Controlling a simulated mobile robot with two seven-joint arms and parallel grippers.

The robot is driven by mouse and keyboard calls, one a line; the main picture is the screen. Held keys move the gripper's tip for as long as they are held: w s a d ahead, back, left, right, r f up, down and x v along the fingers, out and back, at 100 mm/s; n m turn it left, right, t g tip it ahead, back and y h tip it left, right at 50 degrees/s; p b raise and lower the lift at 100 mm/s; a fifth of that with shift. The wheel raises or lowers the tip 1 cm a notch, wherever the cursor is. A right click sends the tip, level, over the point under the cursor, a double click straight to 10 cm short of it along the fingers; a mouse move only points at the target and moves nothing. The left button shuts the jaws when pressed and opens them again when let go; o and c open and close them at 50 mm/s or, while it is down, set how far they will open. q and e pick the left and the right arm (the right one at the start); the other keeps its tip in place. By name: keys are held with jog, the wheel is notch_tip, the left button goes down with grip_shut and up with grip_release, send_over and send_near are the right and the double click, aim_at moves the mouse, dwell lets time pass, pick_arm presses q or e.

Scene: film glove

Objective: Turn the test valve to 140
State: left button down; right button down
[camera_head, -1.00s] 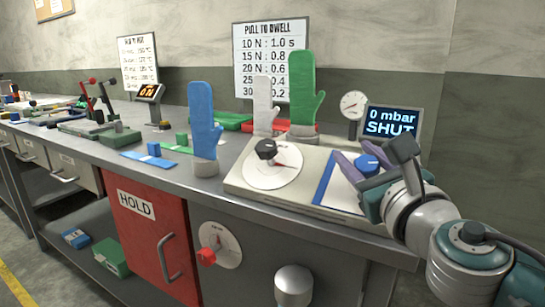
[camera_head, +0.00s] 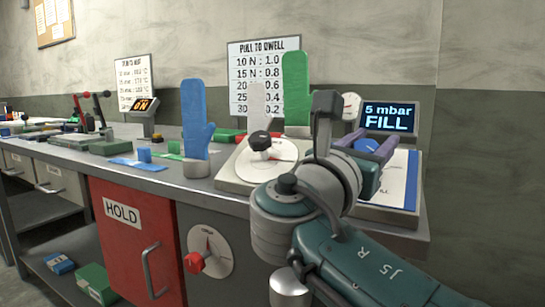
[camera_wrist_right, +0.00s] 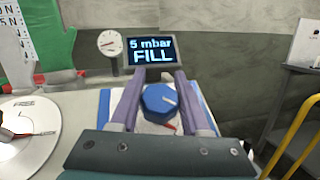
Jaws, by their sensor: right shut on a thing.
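The blue valve knob (camera_head: 367,144) sits on a white panel with a blue edge at the right end of the bench. In the right wrist view the knob (camera_wrist_right: 159,97) shows a pale pointer mark and a red needle below it. My right gripper (camera_head: 371,149) has its two purple fingers on either side of the knob, shut on it. The fingers also show in the wrist view (camera_wrist_right: 157,86). The display (camera_head: 390,117) behind reads "5 mbar FILL". The round gauge (camera_wrist_right: 109,42) stands beside it. Most of the panel's scale is hidden. My left gripper is out of view.
A white dial with a black knob (camera_head: 260,141) lies left of the panel. Blue (camera_head: 196,115), white and green (camera_head: 296,90) glove forms stand behind and beside it. A red HOLD door (camera_head: 128,240) and a red-knobbed dial (camera_head: 211,252) are on the bench front.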

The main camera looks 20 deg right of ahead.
jog(key=shift+s+d+m+g+h+b, duration=0.15)
jog(key=shift+m+g+h+b, duration=0.3)
jog(key=shift+m+g, duration=0.45)
jog(key=shift+s+m+g+h+b, duration=0.1)
jog(key=shift+m+g+h+b, duration=0.15)
jog(key=shift+m+g+b, duration=0.65)
jog(key=shift+g, duration=0.3)
jog(key=shift+c, duration=1.9)
grip_release()
jog(key=shift+p, duration=0.3)
